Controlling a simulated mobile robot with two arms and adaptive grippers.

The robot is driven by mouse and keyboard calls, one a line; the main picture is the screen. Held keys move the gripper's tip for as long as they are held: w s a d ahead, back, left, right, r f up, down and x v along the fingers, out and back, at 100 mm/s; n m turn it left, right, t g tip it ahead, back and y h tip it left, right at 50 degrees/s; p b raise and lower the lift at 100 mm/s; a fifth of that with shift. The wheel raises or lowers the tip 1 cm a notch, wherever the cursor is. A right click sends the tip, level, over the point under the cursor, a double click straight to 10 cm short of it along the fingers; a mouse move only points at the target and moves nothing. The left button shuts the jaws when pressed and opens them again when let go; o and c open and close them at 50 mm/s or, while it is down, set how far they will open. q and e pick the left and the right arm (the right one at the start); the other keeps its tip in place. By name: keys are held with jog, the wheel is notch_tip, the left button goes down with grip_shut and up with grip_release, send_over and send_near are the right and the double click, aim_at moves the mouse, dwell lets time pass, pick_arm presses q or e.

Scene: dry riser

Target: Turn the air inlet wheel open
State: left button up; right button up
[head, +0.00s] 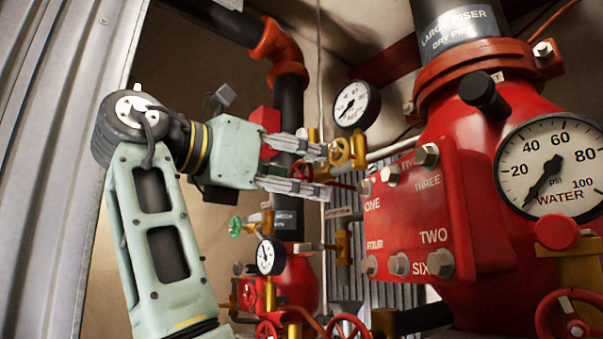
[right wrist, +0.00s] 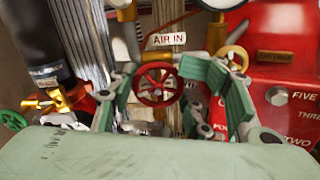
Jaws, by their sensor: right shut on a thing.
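The air inlet wheel is a small red handwheel (right wrist: 158,84) in the middle of the right wrist view, under a white "AIR IN" label (right wrist: 166,39). In the head view the red wheel (head: 302,170) shows between the fingers of my right gripper (head: 322,168), partly hidden. My right gripper comes in from the left of the head view, with one finger above the wheel and one below. In the right wrist view its green fingers (right wrist: 158,72) stand on both sides of the wheel, closed on its rim. My left gripper is not in view.
A yellow wheel (head: 340,152) sits just right of the red one. A big red valve body (head: 430,215) with bolts fills the right. A gauge (head: 357,104) is above, a small gauge (head: 270,256) and green wheel (head: 235,227) below. A corrugated metal panel (head: 50,150) stands at left.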

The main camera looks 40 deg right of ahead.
jog(key=shift+w+d+f, duration=0.1)
jog(key=shift+w+f, duration=0.1)
jog(key=shift+f, duration=0.2)
jog(key=o, duration=0.9)
jog(key=shift+o, duration=0.3)
jog(key=shift+w, duration=0.15)
jog(key=shift+r, duration=0.1)
